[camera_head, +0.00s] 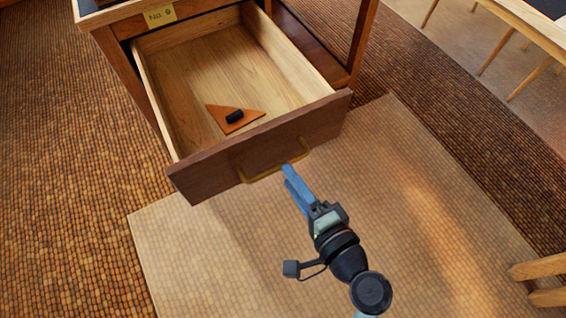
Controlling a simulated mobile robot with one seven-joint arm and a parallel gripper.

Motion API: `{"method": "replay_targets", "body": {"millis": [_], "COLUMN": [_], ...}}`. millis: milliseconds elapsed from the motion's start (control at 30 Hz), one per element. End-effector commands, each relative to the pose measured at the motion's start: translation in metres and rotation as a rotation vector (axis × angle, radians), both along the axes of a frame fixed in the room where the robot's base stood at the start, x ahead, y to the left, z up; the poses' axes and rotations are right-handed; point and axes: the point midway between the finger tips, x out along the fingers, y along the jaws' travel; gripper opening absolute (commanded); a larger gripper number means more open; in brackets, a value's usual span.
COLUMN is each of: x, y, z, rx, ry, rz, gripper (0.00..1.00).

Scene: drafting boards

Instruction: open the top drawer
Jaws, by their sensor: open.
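The top drawer (189,76) of a wooden desk is pulled well out, and its pale inside shows. Its dark brown front (260,146) carries a brass-coloured bow handle (275,171) on the outer face. My gripper (289,172) is open, with blue fingers just below the handle in the picture. The fingertips look close to the handle's right part; I cannot tell whether they touch it. An orange triangle (218,113) with a small black object (235,117) on it lies on the drawer floor.
A pale mat (200,270) covers the floor under my arm. Another table (520,18) stands at the top right, and wooden legs (540,267) show at the lower right. The floor left of the drawer is clear.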

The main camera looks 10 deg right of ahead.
Motion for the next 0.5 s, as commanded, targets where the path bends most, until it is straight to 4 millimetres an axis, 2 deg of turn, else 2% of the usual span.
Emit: {"method": "replay_targets", "body": {"millis": [33, 200, 400, 500], "x": [-0.013, -0.046, -0.069, -0.073], "y": [-0.005, -0.015, -0.022, -0.024], "z": [0.004, 0.011, 0.016, 0.017], "rx": [0.000, -0.001, -0.001, -0.001], "ry": [0.005, 0.003, 0.002, 0.000], "rz": [-0.003, -0.002, -0.001, -0.001], "gripper": [0.44, 0.44, 0.44, 0.44]}}
